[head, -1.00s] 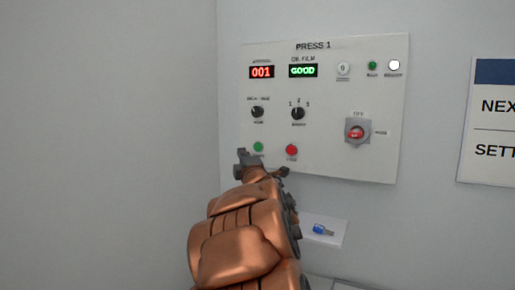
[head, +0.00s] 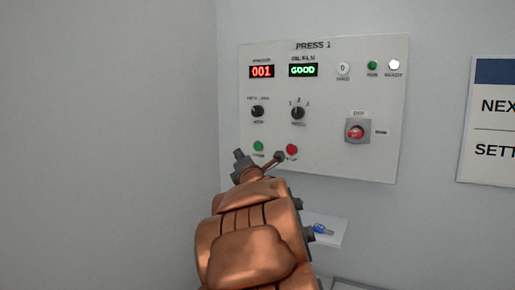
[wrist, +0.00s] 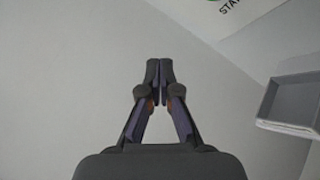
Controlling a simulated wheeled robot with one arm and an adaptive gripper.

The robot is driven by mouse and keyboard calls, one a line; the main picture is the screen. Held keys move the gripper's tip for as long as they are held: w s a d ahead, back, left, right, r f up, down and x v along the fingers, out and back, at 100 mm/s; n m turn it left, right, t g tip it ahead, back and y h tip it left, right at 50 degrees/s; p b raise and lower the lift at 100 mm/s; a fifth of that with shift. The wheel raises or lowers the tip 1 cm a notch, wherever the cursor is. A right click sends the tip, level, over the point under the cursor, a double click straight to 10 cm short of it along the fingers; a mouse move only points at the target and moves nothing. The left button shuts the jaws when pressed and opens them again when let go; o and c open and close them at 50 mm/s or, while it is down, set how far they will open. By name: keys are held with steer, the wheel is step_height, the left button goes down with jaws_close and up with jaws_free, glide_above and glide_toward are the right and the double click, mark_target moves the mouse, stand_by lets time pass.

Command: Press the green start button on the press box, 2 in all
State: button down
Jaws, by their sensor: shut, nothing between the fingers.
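The press box (head: 325,150) is a pale panel headed PRESS 1 on the wall. Its green start button (head: 258,146) is low on the left, beside a red button (head: 291,149). A counter display (head: 262,71) reads 001 in red. In the head view my copper arm reaches up below the two buttons, and its dark end parts lie just under them. In the wrist view my gripper (wrist: 159,70) is shut and empty, with its fingertips together. A green edge (wrist: 216,1) and part of the start label (wrist: 232,10) show at the top, apart from the fingertips.
A red switch (head: 356,131) sits at the panel's right. A small shelf (head: 332,238) below holds a blue item (head: 321,229), partly behind my arm. A grey tray (wrist: 298,100) shows in the wrist view. The left wall is bare.

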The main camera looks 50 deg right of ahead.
mark_target(255, 149)
steer(key=shift+w+d+p, duration=0.4)
steer(key=shift+d+p, duration=0.45)
steer(key=shift+d, duration=0.55)
steer(key=shift+w+d+p, duration=0.45)
steer(key=shift+d+p, duration=0.45)
steer(key=shift+d, duration=0.5)
steer(key=shift+w+d+p, duration=0.4)
steer(key=shift+d+p, duration=0.45)
steer(key=shift+d, duration=0.55)
steer(key=shift+d+f, duration=0.1)
steer(key=shift+d, duration=0.05)
steer(key=shift+w+d+b, duration=0.1)
steer(key=shift+d+b, duration=0.15)
steer(key=shift+b, duration=0.15)
